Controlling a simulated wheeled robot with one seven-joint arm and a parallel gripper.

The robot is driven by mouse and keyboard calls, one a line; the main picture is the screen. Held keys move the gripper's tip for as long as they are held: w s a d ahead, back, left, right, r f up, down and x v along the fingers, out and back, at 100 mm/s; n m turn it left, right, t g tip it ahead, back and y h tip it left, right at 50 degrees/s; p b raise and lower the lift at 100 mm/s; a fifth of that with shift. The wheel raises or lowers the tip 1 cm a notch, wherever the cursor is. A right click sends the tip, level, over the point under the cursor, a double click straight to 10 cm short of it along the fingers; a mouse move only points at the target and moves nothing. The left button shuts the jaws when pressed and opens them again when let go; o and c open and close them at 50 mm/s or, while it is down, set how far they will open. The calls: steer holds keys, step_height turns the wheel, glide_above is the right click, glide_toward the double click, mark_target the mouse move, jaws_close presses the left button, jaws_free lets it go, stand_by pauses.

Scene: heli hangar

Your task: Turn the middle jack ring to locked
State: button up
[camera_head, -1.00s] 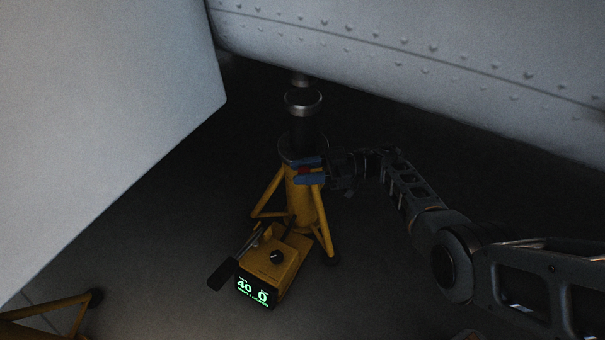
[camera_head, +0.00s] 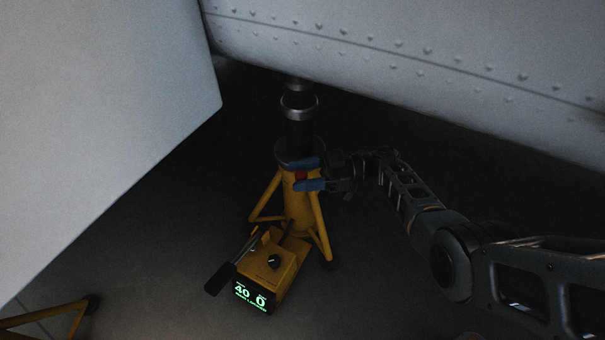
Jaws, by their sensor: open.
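The middle jack (camera_head: 300,210) stands upright on yellow tripod legs, with a dark column and a silver band (camera_head: 299,107) near its top. A grey ring or collar (camera_head: 290,153) sits where the column enters the yellow body. A small red knob (camera_head: 301,174) shows on the jack's side just below the collar. My gripper (camera_head: 304,174) has its blue fingers open, one above and one below the red knob. I cannot tell whether the fingers touch the knob or the jack. The ring's lock marking cannot be read.
A yellow pump box (camera_head: 275,262) with a lever (camera_head: 222,275) and a lit display (camera_head: 255,297) reading 40 and 0 stands at the jack's foot. Grey riveted aircraft skin (camera_head: 420,60) hangs above. A pale panel (camera_head: 90,120) fills the left. Another yellow leg (camera_head: 50,315) shows at lower left.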

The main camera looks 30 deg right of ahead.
steer(key=v, duration=0.7)
steer(key=shift+s+d, duration=0.15)
steer(key=shift+d, duration=0.15)
